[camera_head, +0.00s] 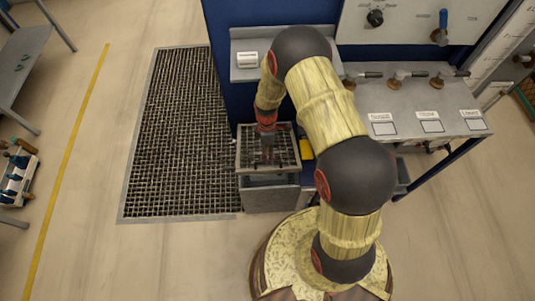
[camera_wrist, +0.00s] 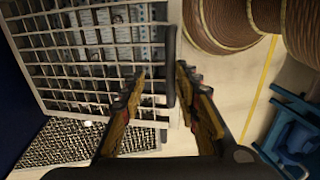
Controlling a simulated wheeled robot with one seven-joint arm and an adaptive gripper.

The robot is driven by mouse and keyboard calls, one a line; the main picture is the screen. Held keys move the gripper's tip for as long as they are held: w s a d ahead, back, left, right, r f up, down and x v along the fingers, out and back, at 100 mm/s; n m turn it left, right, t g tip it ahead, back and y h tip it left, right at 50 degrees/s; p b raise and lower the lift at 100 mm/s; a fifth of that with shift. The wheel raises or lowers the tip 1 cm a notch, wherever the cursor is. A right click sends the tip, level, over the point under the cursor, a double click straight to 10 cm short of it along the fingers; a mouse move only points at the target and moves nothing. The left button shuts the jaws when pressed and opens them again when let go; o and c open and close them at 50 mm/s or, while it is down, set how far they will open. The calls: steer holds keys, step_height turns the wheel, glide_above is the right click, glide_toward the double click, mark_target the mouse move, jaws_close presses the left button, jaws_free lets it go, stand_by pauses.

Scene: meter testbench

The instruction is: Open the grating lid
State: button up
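The grating lid (camera_head: 246,158) is a dark mesh panel in a pale frame at the top of a grey bin (camera_head: 270,199). A gap shows between its near edge and the bin's front, and I cannot tell whether it is tilted. In the wrist view the grating lid (camera_wrist: 95,35) fills the upper left, with pale and blue shapes behind its bars. My gripper (camera_head: 266,152) points down over the lid. In the wrist view my gripper (camera_wrist: 160,75) has its fingers apart, on either side of the lid's dark edge. Contact is not clear.
A floor grating (camera_head: 185,135) lies left of the bin. A grey bench (camera_head: 425,95) with valves and labels stands at the right, with a blue cabinet (camera_head: 225,60) behind the bin.

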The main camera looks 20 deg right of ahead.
steer(key=shift+a, duration=0.1)
stand_by(0.4)
step_height(320, 180, up, 10)
stand_by(0.5)
stand_by(0.3)
